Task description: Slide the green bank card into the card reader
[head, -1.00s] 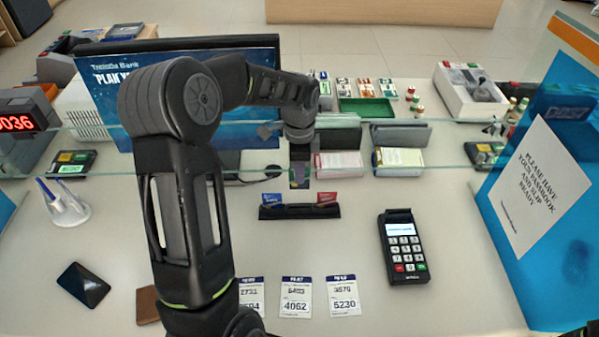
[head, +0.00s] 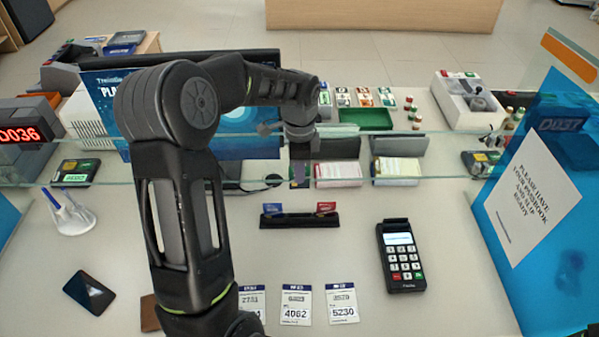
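The card reader (head: 401,257) is a black keypad terminal with a lit screen, lying on the counter right of centre. A black card holder (head: 300,220) stands left of it, with a blue card (head: 272,208) and a red card (head: 326,207) at its two ends. I cannot make out a green bank card. My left gripper (head: 299,178) points down just behind and above the holder's middle. Its fingertips are small and dark, so I cannot tell whether they are open or hold anything. My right gripper is not in view.
A glass screen (head: 440,155) crosses the counter behind the holder. Paper slips (head: 297,305) lie in front, a dark phone-like slab (head: 89,292) and a pen stand (head: 72,215) at left. A blue sign panel (head: 535,220) stands at right. Counter between holder and reader is clear.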

